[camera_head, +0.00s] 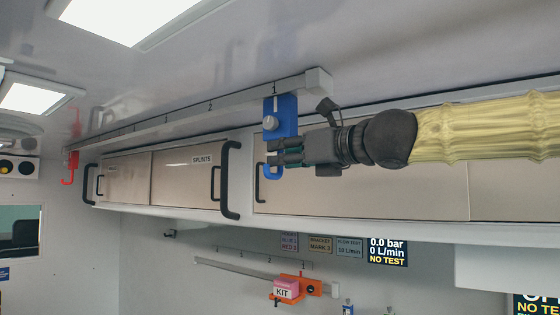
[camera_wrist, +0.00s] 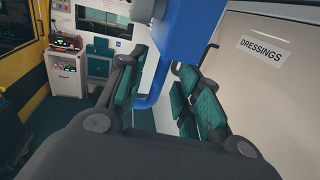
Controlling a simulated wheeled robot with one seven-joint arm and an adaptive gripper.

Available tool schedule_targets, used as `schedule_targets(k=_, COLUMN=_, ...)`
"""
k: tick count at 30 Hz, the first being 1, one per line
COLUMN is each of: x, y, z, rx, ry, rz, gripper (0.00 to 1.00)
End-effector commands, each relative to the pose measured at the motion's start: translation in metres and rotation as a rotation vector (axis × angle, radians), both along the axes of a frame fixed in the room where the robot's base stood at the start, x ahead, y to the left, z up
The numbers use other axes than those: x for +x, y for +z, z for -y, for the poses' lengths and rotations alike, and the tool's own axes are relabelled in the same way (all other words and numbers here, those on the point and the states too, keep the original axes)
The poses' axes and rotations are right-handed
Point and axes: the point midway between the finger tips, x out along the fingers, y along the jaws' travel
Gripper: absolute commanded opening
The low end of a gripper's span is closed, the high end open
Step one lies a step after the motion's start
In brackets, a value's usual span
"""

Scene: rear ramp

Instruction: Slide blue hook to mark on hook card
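The blue hook (camera_head: 282,116) is a blue block with a pale knob and a curved hook below. It hangs on the ceiling rail (camera_head: 215,113) near its right end. In the wrist view, the blue hook (camera_wrist: 192,28) comes down between my fingers. My gripper (camera_head: 278,152) is at the hook's lower part, reaching in from the right. In the wrist view, my gripper (camera_wrist: 158,92) looks open, with a finger on each side of the hook's stem. Contact is unclear. The hook card (camera_head: 289,241) is a small purple card on the wall; its small print is hard to read.
A red hook (camera_head: 71,166) hangs at the rail's far left end. Small tick marks line the rail, which is clear between the hooks. Cabinets with black handles (camera_head: 231,181) run just below. A lower rail (camera_head: 262,273) carries an orange bracket with a KIT box (camera_head: 287,289).

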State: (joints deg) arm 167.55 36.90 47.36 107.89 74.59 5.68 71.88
Motion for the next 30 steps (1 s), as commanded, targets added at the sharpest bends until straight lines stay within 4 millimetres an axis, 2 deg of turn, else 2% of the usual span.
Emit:
schedule_targets(k=7, x=0.013, y=0.000, z=-0.011, rx=0.001, ry=0.000, rz=-0.001, gripper=0.34)
schedule_targets(k=18, x=0.015, y=0.000, z=-0.013, rx=0.001, ry=0.000, rz=-0.001, gripper=0.34)
schedule_targets(k=20, x=0.015, y=0.000, z=-0.013, rx=0.001, ry=0.000, rz=-0.001, gripper=0.25)
schedule_targets(k=24, x=0.015, y=0.000, z=-0.013, rx=0.001, ry=0.000, rz=-0.001, gripper=0.00)
schedule_targets(k=30, x=0.015, y=0.000, z=-0.013, rx=0.001, ry=0.000, rz=-0.001, gripper=0.00)
